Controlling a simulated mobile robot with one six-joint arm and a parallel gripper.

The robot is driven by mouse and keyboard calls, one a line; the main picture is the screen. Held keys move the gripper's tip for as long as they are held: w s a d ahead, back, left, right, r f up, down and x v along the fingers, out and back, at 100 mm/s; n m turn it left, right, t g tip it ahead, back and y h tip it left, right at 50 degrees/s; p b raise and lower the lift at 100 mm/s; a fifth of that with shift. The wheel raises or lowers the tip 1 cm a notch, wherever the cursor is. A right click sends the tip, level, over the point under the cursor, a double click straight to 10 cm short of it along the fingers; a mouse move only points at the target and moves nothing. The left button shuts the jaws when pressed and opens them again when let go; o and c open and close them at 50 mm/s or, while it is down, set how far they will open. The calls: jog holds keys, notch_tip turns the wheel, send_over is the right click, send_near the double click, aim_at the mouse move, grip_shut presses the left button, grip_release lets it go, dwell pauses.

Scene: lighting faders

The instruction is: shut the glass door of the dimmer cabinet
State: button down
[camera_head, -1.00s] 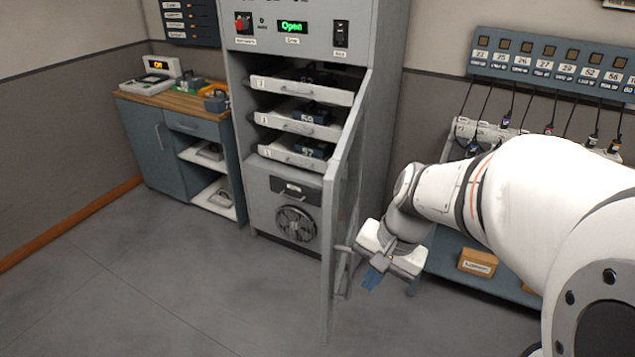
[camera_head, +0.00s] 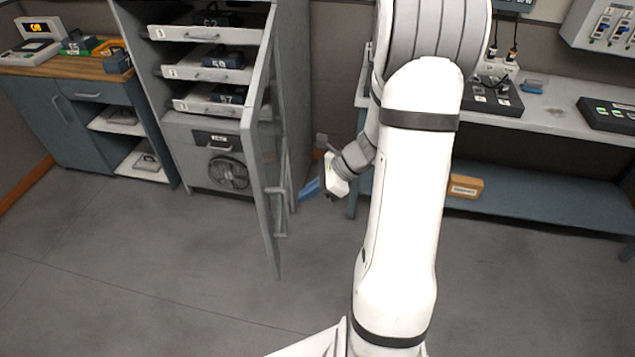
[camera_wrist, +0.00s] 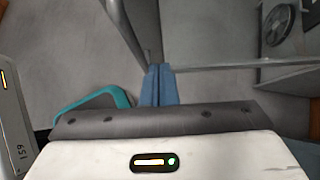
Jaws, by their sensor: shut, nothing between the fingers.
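The dimmer cabinet (camera_head: 205,130) stands at the back left of the head view. Its glass door (camera_head: 264,215) stands wide open, swung out from the right side, with a grey bar handle (camera_head: 276,212) on its outer face. My gripper (camera_head: 309,188) is to the right of the door, on the handle side, with its blue fingers pointing left towards it. In the wrist view the blue fingers (camera_wrist: 159,85) are shut together and empty. A grey bar (camera_wrist: 225,67) crosses close beyond their tips; I cannot tell whether they touch it.
Three drawers (camera_head: 205,67) show inside the cabinet above a fan (camera_head: 228,172). A blue-grey bench (camera_head: 540,205) with a cardboard box (camera_head: 465,187) on its lower shelf stands right. A wooden-topped counter (camera_head: 75,68) stands left. The floor before the door is clear.

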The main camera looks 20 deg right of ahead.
jog(key=w+a+f, duration=0.2)
jog(key=a, duration=0.4)
jog(key=shift+w+f+p, duration=0.25)
jog(key=shift+f+p, duration=0.15)
jog(key=shift+p, duration=0.05)
jog(key=shift+a, duration=0.1)
